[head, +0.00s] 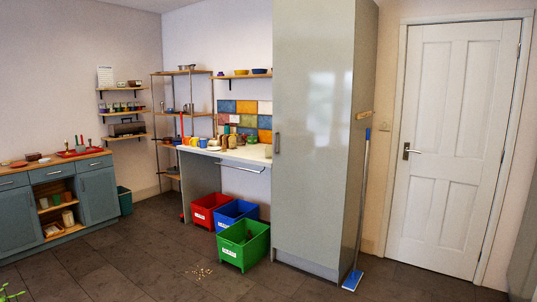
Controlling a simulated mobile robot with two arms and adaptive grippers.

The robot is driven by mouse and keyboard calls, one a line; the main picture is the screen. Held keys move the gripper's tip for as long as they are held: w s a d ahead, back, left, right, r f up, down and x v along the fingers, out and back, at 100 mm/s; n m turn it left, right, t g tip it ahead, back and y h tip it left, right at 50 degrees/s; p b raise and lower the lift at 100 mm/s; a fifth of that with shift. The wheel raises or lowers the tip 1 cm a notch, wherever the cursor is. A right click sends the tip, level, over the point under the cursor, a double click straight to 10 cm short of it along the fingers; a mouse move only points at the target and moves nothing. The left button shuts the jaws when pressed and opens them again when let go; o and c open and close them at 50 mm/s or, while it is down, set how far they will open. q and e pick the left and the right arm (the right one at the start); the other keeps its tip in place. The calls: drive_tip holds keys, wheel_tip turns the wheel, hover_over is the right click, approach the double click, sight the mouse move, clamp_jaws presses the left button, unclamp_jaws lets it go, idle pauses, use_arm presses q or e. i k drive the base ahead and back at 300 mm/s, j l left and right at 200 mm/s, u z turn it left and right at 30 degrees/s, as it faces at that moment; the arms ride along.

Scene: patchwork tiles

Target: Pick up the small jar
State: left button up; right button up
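I cannot single out the small jar at this distance. Several small jar-like items (122,107) stand in a row on the middle wall shelf at the left. More small vessels and upright items stand crowded on the white counter (255,156) in front of the patchwork tiles (247,120). They are too small to tell apart. Neither of my grippers is in view.
A blue-grey cabinet (99,196) stands at the left. Red (203,217), blue (228,221) and green crates (257,248) stand on the floor before the counter. A tall grey cupboard (313,140) blocks the right. Small crumbs (200,271) lie on the otherwise clear floor.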

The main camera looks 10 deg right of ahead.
sight(268, 149)
drive_tip(key=i+z, duration=0.25)
drive_tip(key=i, duration=1.95)
drive_tip(key=i+z, duration=0.1)
drive_tip(key=i, duration=0.9)
drive_tip(key=i+j, duration=0.15)
drive_tip(key=i, duration=0.85)
drive_tip(key=i+j, duration=0.1)
drive_tip(key=i, duration=0.9)
drive_tip(key=l+z, duration=0.05)
